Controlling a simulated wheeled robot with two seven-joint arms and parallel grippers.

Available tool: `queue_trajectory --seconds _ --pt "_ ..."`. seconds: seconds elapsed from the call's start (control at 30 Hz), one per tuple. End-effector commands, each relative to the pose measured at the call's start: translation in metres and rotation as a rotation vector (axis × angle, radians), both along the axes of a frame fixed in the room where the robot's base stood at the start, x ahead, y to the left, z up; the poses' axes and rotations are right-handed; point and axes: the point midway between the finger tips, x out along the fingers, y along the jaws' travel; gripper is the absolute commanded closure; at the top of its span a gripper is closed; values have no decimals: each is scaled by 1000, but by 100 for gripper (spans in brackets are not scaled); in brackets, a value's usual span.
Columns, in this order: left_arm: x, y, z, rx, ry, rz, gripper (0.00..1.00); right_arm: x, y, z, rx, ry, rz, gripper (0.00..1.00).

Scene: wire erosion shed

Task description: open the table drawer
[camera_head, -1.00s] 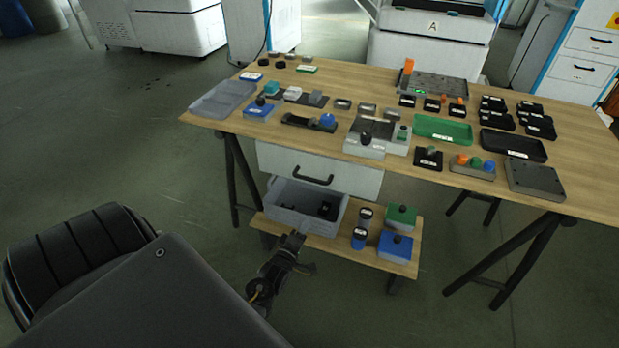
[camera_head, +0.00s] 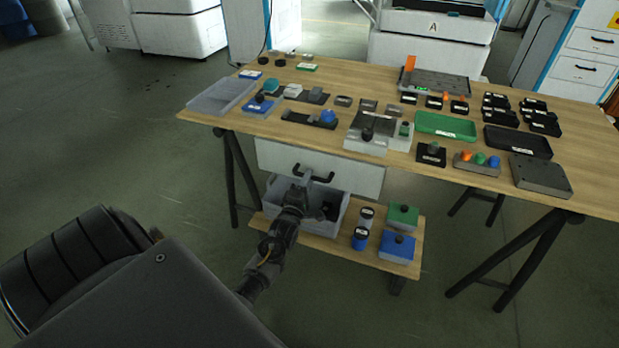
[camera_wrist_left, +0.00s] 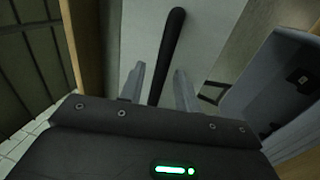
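The table drawer (camera_head: 355,181) has a plain white front under the left part of the wooden table (camera_head: 400,185). It looks shut. Its black bar handle (camera_head: 326,180) is in the middle of the front. My left gripper (camera_head: 304,179) is at the handle's left part and hides some of it. In the left wrist view, the handle (camera_wrist_left: 172,35) runs between the two grey fingers of my left gripper (camera_wrist_left: 159,76). The fingers stand apart with a gap to the bar on each side. My right gripper is not in view.
A grey bin (camera_head: 337,219) stands on the low wooden shelf (camera_head: 345,252) below the drawer, close under my left arm. Blue and green boxes and small jars stand to its right. Black trestle legs (camera_head: 232,180) flank the drawer. The tabletop holds many small items.

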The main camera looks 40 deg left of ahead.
Motion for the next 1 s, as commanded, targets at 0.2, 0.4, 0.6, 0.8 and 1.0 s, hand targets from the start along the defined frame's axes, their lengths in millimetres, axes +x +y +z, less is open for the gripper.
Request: queue_trajectory --seconds 0.2,0.4,0.6,0.8,1.0 --pt "17 6 3 1 1 0 67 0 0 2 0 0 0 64" --pt "18 6 3 0 2 0 67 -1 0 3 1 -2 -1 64" --pt "18 6 3 0 2 0 80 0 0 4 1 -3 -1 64" --pt "18 6 3 0 2 0 100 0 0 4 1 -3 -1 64" --pt "18 6 3 0 2 0 100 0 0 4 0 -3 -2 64"
